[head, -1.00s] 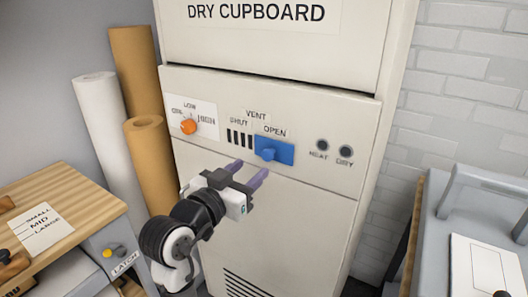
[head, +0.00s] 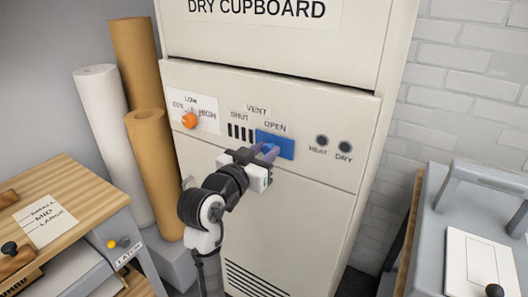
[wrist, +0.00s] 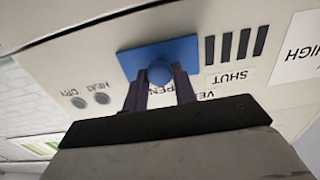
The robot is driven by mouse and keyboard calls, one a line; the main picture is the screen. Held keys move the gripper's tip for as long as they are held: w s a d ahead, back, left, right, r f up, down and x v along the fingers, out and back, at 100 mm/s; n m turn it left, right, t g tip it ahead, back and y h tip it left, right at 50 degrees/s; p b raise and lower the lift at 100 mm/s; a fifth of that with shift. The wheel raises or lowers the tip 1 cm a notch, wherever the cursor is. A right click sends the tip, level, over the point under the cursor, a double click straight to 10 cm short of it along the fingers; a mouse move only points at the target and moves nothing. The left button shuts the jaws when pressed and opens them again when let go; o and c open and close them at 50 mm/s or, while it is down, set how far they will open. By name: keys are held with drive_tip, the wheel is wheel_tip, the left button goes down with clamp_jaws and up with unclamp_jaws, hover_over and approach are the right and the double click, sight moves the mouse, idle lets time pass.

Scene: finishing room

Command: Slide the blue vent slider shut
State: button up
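The blue vent slider (head: 283,143) is a flat plate with a round knob on the dry cupboard's panel. It sits at the OPEN end, right of the dark vent slots (head: 240,132), which are uncovered. My gripper (head: 264,151) is in front of the slider, fingers pointing at the panel. In the wrist view, which is upside down, the slider (wrist: 184,50) shows with its knob (wrist: 159,72) between the two fingertips (wrist: 159,76). The fingers are apart, one on each side of the knob, with no clear contact. In the head view the fingers mostly hide the knob.
An orange dial (head: 190,120) is left of the vent, and HEAT (head: 322,141) and DRY (head: 345,147) buttons are to its right. Paper rolls (head: 150,170) stand left of the cupboard. A wooden-topped bench (head: 75,190) is at left, a grey machine (head: 450,215) at right.

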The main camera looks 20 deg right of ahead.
clamp_jaws()
drive_tip(key=w+a, duration=0.2)
drive_tip(key=w+a+b, duration=0.1)
drive_tip(key=w+a, duration=0.1)
drive_tip(key=w, duration=0.1)
drive_tip(key=w+a+b, duration=0.1)
drive_tip(key=w+a, duration=0.1)
drive_tip(key=w, duration=0.1)
drive_tip(key=shift+a, duration=0.15)
drive_tip(key=shift+w+a+r, duration=0.1)
drive_tip(key=o, duration=0.7)
unclamp_jaws()
drive_tip(key=shift+w+a, duration=0.1)
drive_tip(key=shift+c, duration=0.2)
drive_tip(key=b+v, duration=0.4)
drive_tip(key=v, duration=1)
